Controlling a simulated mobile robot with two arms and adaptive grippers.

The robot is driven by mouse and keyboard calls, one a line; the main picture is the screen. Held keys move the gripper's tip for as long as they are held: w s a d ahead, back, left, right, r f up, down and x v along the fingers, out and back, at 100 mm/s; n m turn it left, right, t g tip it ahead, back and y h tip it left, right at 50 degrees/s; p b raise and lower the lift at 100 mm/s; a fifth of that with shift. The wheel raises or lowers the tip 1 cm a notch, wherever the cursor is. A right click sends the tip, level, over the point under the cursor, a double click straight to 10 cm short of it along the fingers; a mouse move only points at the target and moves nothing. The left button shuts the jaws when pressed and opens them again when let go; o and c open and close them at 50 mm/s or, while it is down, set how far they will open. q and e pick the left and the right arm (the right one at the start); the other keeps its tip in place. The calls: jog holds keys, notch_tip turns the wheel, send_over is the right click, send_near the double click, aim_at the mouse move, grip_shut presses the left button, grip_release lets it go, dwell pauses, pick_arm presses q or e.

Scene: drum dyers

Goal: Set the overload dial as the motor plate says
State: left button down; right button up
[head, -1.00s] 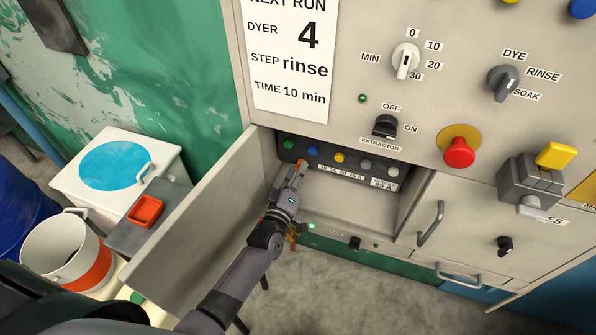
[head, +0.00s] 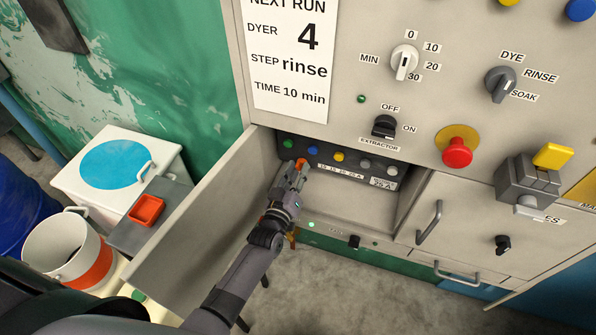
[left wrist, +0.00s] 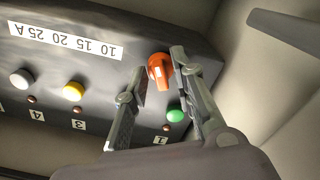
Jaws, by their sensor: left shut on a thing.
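The overload dial (left wrist: 160,68) is a small orange knob on the dark panel (head: 330,153) in the open cabinet. A printed scale (left wrist: 66,40) reads 10 15 20 25 A and appears upside down in the left wrist view. My left gripper (head: 299,170) has its fingers on either side of the dial and is shut on it; it also shows in the left wrist view (left wrist: 158,72). Fingers partly hide the dial, and I cannot tell its setting. My right gripper is out of view.
The open cabinet door (head: 200,225) stands left of my arm. Coloured buttons, including a green one (left wrist: 175,113) and a yellow one (left wrist: 73,90), sit near the dial. A red stop button (head: 457,152) and a closed door with a handle (head: 430,222) are to the right.

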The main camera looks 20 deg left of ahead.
pick_arm(q)
jog(key=shift+f, duration=0.2)
jog(key=c, duration=1.8)
grip_release()
jog(key=shift+o, duration=0.6)
jog(key=shift+r, duration=0.1)
jog(key=s, duration=1.2)
jog(key=shift+a, duration=0.25)
jog(key=shift+d, duration=0.1)
